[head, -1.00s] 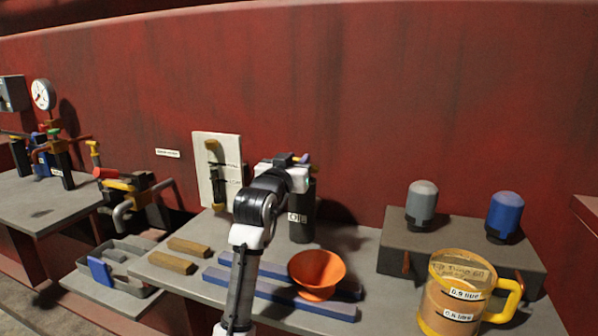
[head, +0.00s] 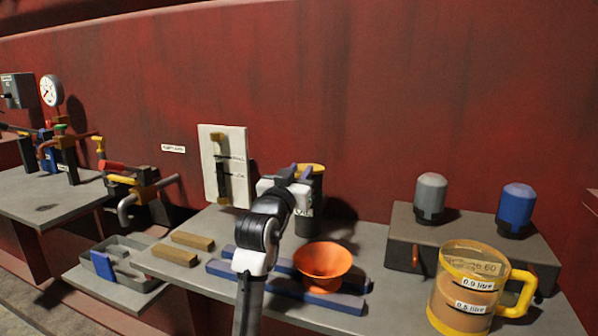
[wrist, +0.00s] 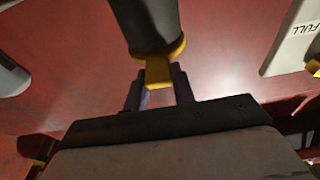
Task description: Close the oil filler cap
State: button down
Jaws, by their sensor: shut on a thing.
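The oil filler (head: 305,215) is a dark upright cylinder with a partly hidden label, standing at the back of the bench. Its yellow cap (head: 316,168) shows at the top of the cylinder and looks roughly level; whether it is fully seated I cannot tell. My gripper (head: 300,173) is at the cap's near left side. In the wrist view, my two dark fingers (wrist: 159,90) are shut on the yellow tab (wrist: 158,73) of the cap, beside the dark cylinder (wrist: 146,22). My wrist hides part of the filler in the head view.
An orange funnel (head: 323,265) sits over blue bars (head: 318,298) in front. A white gauge board (head: 232,150) stands left of the filler. Right are a jug (head: 465,295) and a grey block (head: 470,265) with two capped bottles. The red wall (head: 350,100) is close behind.

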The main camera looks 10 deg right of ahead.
jog(key=shift+w+d+f, duration=0.15)
jog(key=shift+f, duration=0.4)
jog(key=c, duration=1.2)
grip_release()
jog(key=shift+w, duration=0.1)
jog(key=shift+o, duration=0.2)
jog(key=shift+r, duration=0.1)
jog(key=b+v, duration=0.1)
jog(key=v, duration=1.3)
jog(key=shift+r, duration=0.1)
